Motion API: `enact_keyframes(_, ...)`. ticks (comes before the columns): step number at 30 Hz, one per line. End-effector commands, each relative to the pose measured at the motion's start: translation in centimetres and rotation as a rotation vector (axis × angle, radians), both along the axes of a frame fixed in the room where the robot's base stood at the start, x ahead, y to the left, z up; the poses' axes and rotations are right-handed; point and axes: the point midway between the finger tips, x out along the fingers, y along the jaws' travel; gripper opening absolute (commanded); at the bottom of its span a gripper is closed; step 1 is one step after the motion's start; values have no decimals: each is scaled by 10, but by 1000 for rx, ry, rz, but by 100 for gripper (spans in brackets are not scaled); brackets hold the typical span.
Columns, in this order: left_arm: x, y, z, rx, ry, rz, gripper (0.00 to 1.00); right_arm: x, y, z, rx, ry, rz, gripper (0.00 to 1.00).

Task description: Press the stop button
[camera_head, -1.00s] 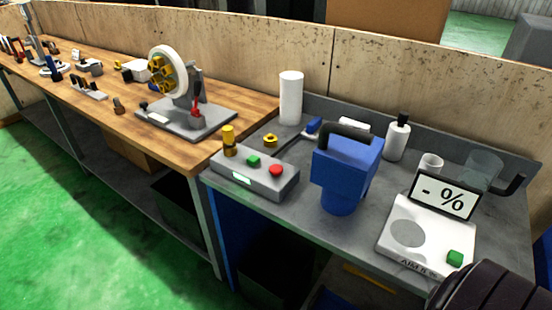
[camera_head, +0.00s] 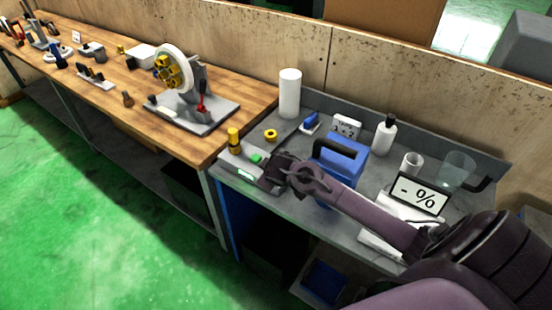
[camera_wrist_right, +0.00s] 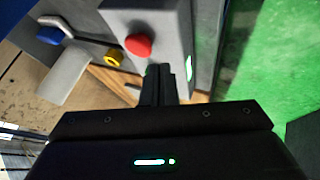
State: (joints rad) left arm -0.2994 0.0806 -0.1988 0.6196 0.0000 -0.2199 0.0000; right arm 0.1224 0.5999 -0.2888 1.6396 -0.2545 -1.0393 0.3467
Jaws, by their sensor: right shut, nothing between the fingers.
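The grey control box (camera_head: 232,160) sits at the left end of the grey bench, with a green button (camera_head: 256,158) and a lit display (camera_head: 245,177). The red stop button is hidden behind my right gripper in the head view. In the right wrist view the red button (camera_wrist_right: 138,45) shows on the box face (camera_wrist_right: 170,18). My right gripper (camera_head: 268,178) is over the right part of the box, shut and empty. In the wrist view its fingertips (camera_wrist_right: 162,70) are close beside the red button; I cannot tell whether they touch the box. My left gripper is not in view.
A blue container (camera_head: 348,160) with a black handle stands right of the gripper, behind my forearm. A yellow ring (camera_head: 271,135) and a white cylinder (camera_head: 290,93) stand behind. The scale's display (camera_head: 418,194) is at right.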

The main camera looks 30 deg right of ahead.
Motion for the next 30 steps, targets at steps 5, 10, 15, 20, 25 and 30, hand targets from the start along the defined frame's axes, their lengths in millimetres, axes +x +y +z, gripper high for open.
enact_keyframes(5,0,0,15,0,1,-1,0,31,-35,61,-65,-66,-16,0)
enact_keyframes(10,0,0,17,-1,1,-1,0,40,-46,78,-84,-86,-25,0)
enact_keyframes(15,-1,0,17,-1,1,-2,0,40,-47,78,-84,-86,-26,0)
enact_keyframes(20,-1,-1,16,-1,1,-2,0,40,-47,78,-83,-87,-26,0)
enact_keyframes(25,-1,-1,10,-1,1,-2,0,40,-47,71,-83,-86,-26,0)
enact_keyframes(30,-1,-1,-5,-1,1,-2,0,40,-47,55,-84,-86,-26,0)
